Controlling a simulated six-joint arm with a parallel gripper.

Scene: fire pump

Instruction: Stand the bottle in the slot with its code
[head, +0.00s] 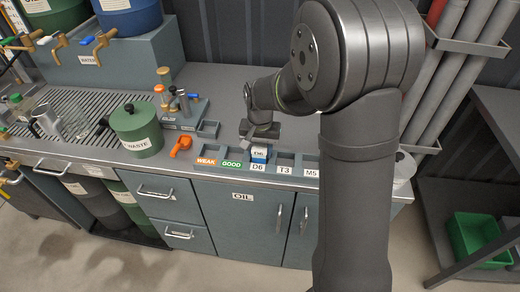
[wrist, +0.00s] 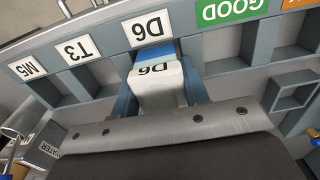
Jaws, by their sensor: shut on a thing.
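The bottle (head: 259,154), white with a blue part and a D6 code, is at the slot labelled D6 (head: 257,168) in the front rack. In the wrist view the bottle (wrist: 157,88) lines up with the D6 label (wrist: 147,29), its code upside down in the picture. My gripper (head: 262,137) is above and behind the bottle. In the wrist view my gripper (wrist: 160,95) has its fingers on both sides of the bottle, shut on it. I cannot tell whether the bottle's base touches the slot floor.
The slots T3 (head: 286,158) and M5 (head: 311,163) look empty. WEAK (head: 206,161) and GOOD (head: 232,164) labels mark the rack's left end. A green waste pot (head: 136,132) and an orange item (head: 181,145) stand left of the rack.

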